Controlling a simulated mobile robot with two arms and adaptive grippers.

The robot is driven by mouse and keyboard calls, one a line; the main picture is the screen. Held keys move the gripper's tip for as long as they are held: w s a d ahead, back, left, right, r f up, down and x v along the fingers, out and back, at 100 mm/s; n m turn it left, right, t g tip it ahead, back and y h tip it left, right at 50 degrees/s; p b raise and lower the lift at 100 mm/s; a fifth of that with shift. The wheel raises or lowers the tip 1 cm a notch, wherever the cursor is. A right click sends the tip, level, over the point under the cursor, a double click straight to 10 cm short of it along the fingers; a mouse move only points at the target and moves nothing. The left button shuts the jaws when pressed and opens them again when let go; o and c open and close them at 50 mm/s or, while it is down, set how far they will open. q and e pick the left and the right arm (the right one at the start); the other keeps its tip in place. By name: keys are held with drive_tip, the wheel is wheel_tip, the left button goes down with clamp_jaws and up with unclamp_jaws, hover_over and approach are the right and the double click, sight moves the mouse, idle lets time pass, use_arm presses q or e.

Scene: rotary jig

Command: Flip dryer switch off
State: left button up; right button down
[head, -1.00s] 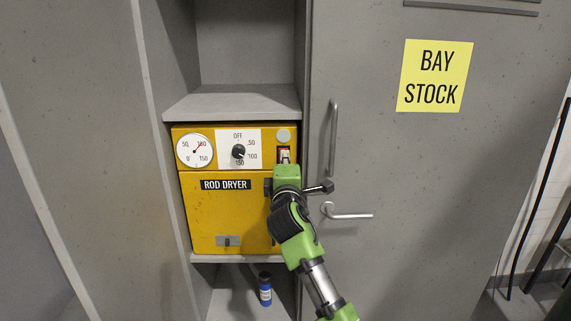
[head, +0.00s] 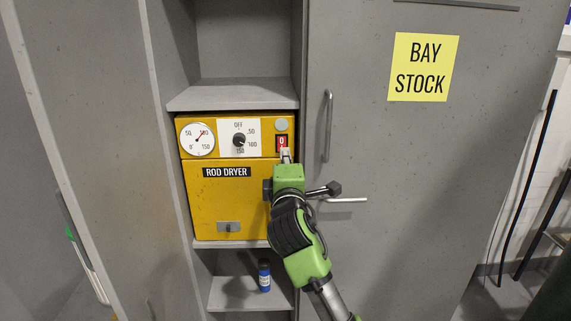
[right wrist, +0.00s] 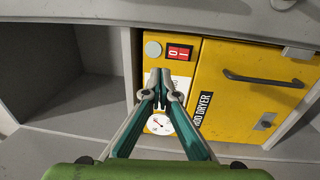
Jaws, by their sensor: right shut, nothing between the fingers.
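The yellow rod dryer (head: 212,207) stands on a shelf in a grey cabinet. Its red rocker switch (head: 282,142) is at the upper right of its front, under a round grey button. The switch also shows in the right wrist view (right wrist: 180,52), with white marks on it. My right gripper (head: 286,155) is shut and empty, its tips just below the switch in the head view. In the right wrist view the fingertips (right wrist: 161,78) are close together beside the switch; I cannot tell whether they touch the panel. My left gripper is in neither view.
A dial knob (head: 239,140) and a round gauge (head: 200,139) are left of the switch. A blue bottle (head: 264,275) stands on the shelf below. The grey cabinet door (head: 425,150) with handles is close on the right. The shelf above the dryer is empty.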

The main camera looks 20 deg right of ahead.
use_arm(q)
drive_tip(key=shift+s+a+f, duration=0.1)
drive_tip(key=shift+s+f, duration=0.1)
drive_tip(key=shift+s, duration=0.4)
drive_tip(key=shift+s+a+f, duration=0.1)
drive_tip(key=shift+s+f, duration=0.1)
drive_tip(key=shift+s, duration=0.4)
use_arm(e)
drive_tip(key=shift+v, duration=1.1)
drive_tip(key=shift+r, duration=0.2)
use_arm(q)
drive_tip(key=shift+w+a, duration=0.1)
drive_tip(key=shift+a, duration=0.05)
